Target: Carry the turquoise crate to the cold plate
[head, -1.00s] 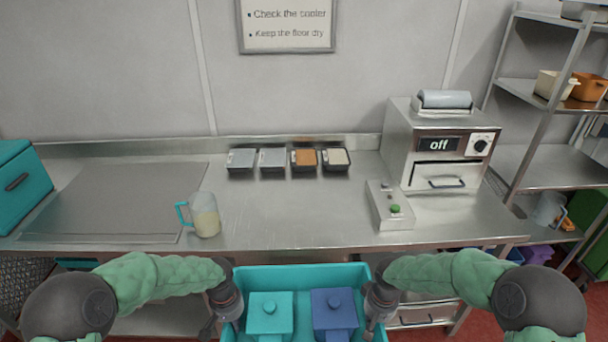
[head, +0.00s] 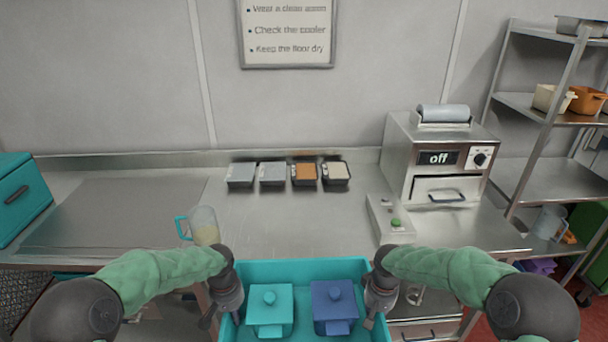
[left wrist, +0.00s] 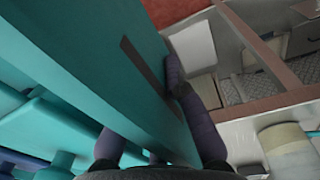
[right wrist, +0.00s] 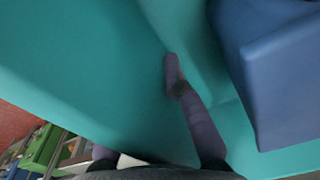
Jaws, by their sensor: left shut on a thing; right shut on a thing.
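The turquoise crate (head: 310,268) is at the bottom middle of the head view, in front of the counter's edge. It holds a turquoise lidded pot (head: 268,309) and a blue lidded pot (head: 334,307), side by side. My left gripper (head: 230,308) is shut on the crate's left wall; the left wrist view shows its fingers by that wall (left wrist: 95,60). My right gripper (head: 374,310) is shut on the right wall, which fills much of the right wrist view (right wrist: 90,70). A flat grey plate (head: 110,212), seemingly the cold plate, lies bare on the counter's left part.
A measuring jug (head: 205,226) with a turquoise handle stands at the plate's right edge. A turquoise box (head: 20,195) is at the far left. Several small bins (head: 272,174) line the back. A control box (head: 389,219) and an oven marked "off" (head: 438,158) stand right.

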